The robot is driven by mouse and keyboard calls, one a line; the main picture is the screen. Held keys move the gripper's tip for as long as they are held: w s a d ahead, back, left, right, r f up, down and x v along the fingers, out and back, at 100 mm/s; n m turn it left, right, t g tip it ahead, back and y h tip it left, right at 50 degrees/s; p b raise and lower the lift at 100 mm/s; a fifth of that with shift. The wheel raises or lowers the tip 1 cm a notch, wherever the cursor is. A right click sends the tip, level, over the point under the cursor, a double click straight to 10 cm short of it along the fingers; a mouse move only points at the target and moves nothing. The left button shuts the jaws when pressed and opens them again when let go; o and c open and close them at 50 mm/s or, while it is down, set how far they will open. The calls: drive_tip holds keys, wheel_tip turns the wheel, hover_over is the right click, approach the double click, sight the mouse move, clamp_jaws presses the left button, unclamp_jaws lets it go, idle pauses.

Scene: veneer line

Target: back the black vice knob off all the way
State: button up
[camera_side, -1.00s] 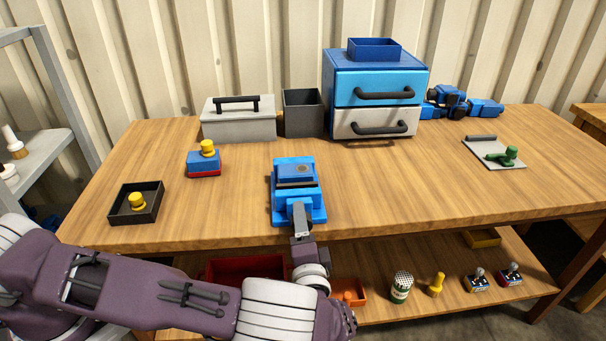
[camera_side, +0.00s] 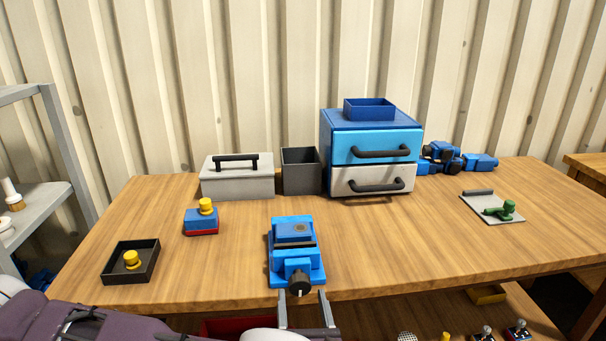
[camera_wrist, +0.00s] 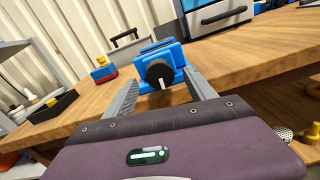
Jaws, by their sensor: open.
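The blue vice (camera_side: 296,252) stands at the front edge of the wooden bench. Its round black knob (camera_side: 299,281) faces the front and has a pale mark, which points downward in the wrist view (camera_wrist: 160,74). A piece of wood or similar shows in the vice's top, too small to tell. My gripper (camera_side: 307,295) is open just in front of and below the knob. In the wrist view my gripper's fingers (camera_wrist: 163,94) stand to either side of the knob, apart from it and holding nothing.
A black tray (camera_side: 109,270) with a yellow knob and a blue-red block (camera_side: 201,222) with a yellow knob lie to the left. A grey box (camera_side: 237,183), dark bin (camera_side: 301,172) and drawer unit (camera_side: 327,150) stand behind.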

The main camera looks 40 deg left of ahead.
wheel_tip(320, 180, up, 30)
drive_tip(key=s+d, duration=0.1)
drive_tip(key=s, duration=0.1)
drive_tip(key=shift+d, duration=0.4)
drive_tip(key=shift+r, duration=0.1)
